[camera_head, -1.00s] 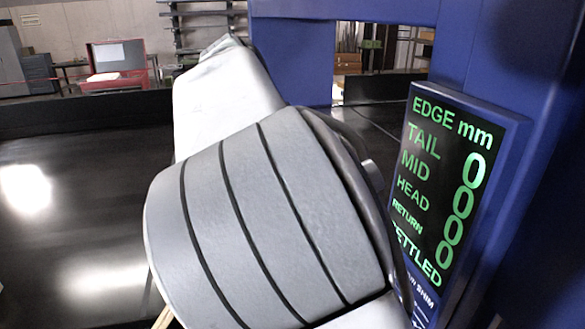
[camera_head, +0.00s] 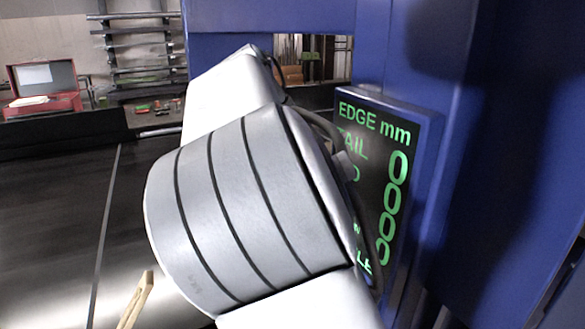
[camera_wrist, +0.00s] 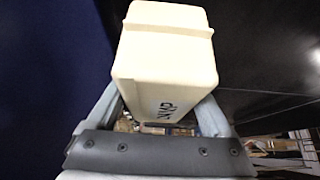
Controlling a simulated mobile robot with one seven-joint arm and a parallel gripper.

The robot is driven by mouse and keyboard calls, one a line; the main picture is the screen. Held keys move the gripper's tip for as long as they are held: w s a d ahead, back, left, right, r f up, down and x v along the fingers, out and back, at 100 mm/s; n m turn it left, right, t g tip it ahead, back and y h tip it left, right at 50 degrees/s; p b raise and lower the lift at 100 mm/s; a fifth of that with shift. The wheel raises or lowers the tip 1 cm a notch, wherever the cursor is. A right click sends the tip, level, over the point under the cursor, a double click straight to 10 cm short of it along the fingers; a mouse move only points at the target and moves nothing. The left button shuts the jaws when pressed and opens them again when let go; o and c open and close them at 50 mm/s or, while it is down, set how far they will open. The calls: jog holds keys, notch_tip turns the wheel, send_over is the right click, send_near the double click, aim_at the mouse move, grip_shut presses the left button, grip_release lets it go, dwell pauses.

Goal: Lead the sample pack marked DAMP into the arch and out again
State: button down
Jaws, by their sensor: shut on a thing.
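My gripper (camera_wrist: 158,108) is shut on a cream block-shaped pack (camera_wrist: 165,50) in the wrist view. One finger shows on each side of it. Dark lettering on the pack's near face is small and turned, seemingly ending in "MP"; I cannot read it fully. In the head view my arm hides the gripper and the pack. The blue arch (camera_head: 400,45) stands at the right and behind my arm. Its display (camera_head: 375,140) reads "EDGE mm" with a column of green zeros; my arm covers part of it.
The dark belt surface (camera_head: 50,220) lies at the left with a pale seam across it. A pale wooden strip (camera_head: 137,302) shows at the bottom. An open red case (camera_head: 42,88) and shelving (camera_head: 138,45) stand at the back. My arm is close to the display.

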jog(key=w+d+p, duration=0.2)
jog(key=w+d, duration=0.2)
jog(key=d, duration=0.6)
jog(key=s+a, duration=0.5)
jog(key=a, duration=0.7)
jog(key=s+a, duration=0.5)
jog(key=a, duration=0.7)
jog(key=s+a, duration=0.5)
jog(key=a, duration=0.8)
jog(key=shift+r, duration=0.15)
